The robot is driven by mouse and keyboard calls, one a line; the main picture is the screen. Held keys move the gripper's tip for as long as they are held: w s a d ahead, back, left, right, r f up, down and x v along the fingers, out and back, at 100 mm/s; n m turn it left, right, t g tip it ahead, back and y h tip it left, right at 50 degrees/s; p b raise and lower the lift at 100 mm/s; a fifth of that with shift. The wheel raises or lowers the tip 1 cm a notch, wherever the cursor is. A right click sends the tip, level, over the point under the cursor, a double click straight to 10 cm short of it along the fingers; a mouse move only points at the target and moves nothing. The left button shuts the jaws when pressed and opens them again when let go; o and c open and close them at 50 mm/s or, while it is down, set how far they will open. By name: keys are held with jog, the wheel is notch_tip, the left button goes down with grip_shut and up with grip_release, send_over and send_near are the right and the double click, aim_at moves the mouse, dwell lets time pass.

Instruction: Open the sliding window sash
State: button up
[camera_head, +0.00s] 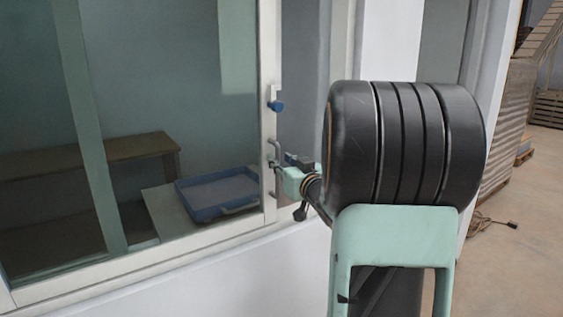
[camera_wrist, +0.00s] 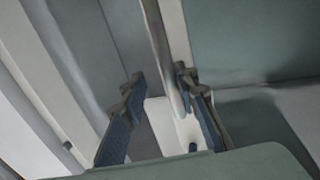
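The window sash has a pale stile (camera_head: 268,60) along its right edge and dark greenish glass (camera_head: 150,80). My gripper (camera_head: 281,170) is at the handle, partly hidden by my wrist in the head view. In the wrist view my gripper (camera_wrist: 160,82) has its fingers apart, with the handle bar (camera_wrist: 161,50) between them. The bar is close to the right finger, with a visible gap to the left finger. I cannot tell whether the right finger touches it.
Behind the glass are a blue tray (camera_head: 218,208) and a brown bench (camera_head: 140,147). A white wall (camera_head: 240,280) runs below the window. Stacked goods (camera_head: 512,110) and a cable (camera_head: 492,219) on the floor are at the right.

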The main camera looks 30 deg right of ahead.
jog(key=s+a, duration=0.1)
jog(key=s, duration=1.1)
jog(key=shift+a, duration=0.2)
dwell(0.5)
dwell(0.5)
jog(key=w+p, duration=0.4)
jog(key=w+r+p, duration=0.1)
jog(key=w+p, duration=0.7)
jog(key=p, duration=0.1)
jog(key=shift+r, duration=0.3)
jog(key=shift+c, duration=0.7)
jog(key=shift+d, duration=0.1)
grip_shut()
